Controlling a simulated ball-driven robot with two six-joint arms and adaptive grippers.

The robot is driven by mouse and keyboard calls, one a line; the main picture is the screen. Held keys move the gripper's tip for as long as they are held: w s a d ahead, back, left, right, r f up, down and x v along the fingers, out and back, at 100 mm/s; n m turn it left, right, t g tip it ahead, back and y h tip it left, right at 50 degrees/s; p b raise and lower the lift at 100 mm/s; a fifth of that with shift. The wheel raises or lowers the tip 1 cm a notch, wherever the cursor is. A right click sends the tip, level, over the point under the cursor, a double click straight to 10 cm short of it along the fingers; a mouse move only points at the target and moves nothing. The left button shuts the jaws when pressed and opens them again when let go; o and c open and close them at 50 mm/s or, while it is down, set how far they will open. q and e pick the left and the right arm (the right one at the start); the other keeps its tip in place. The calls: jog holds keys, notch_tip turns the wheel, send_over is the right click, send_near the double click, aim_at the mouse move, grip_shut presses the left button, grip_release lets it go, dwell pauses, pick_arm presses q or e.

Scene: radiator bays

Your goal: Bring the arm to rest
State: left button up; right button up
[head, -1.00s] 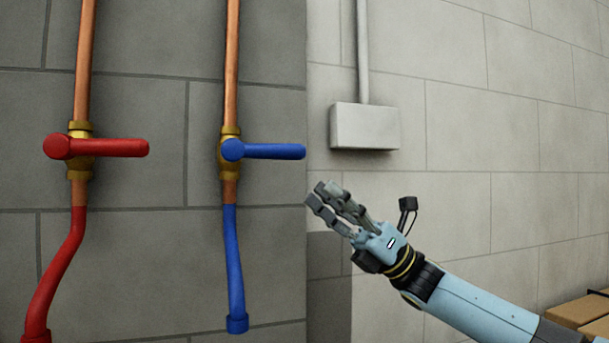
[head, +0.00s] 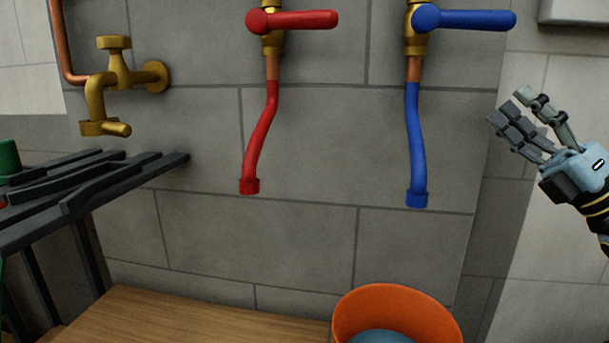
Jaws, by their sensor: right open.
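My right gripper (head: 522,112) is at the right edge of the head view, in front of the wall and right of the blue hose. Its fingers are apart and nothing is between them. It touches nothing that I can see. Most of my right arm is out of the picture. My left gripper is not in view. The valve with the red lever (head: 300,20) and the valve with the blue lever (head: 470,19) are at the top, both levers pointing right.
A red hose (head: 262,137) and a blue hose (head: 414,140) hang from the valves. A brass tap (head: 105,90) is at the left above a dark slatted rack (head: 75,190). An orange bucket (head: 440,315) is at the bottom, beside a wooden surface (head: 180,318). A grey box (head: 575,11) is at upper right.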

jog(key=s+a+f+m+g+h, duration=0.1)
jog(key=s+f+m+g+h, duration=0.2)
jog(key=f+m+h, duration=1.85)
jog(key=s+a+f+m+g+y, duration=0.1)
jog(key=s+f+m+g, duration=0.35)
jog(key=s, duration=0.45)
jog(key=s+a+f+m+g+y, duration=0.1)
jog(key=s+a+f+m+g, duration=0.25)
jog(key=s, duration=0.55)
jog(key=s+f+m+g+y, duration=0.1)
jog(key=s+f+m+g, duration=0.2)
jog(key=s+m+g, duration=0.5)
jog(key=s+d+f+n+t+p, duration=0.1)
jog(key=s+d+f, duration=0.15)
jog(key=f, duration=1.05)
jog(key=s+d+f+n+t, duration=0.1)
jog(key=s+f, duration=0.3)
jog(key=f, duration=0.9)
jog(key=s+f+g+p, duration=0.1)
jog(key=s+f, duration=1.1)
jog(key=s, duration=0.5)
jog(key=shift+d+f, duration=0.15)
jog(key=shift+d, duration=0.05)
jog(key=shift+h, duration=0.25)
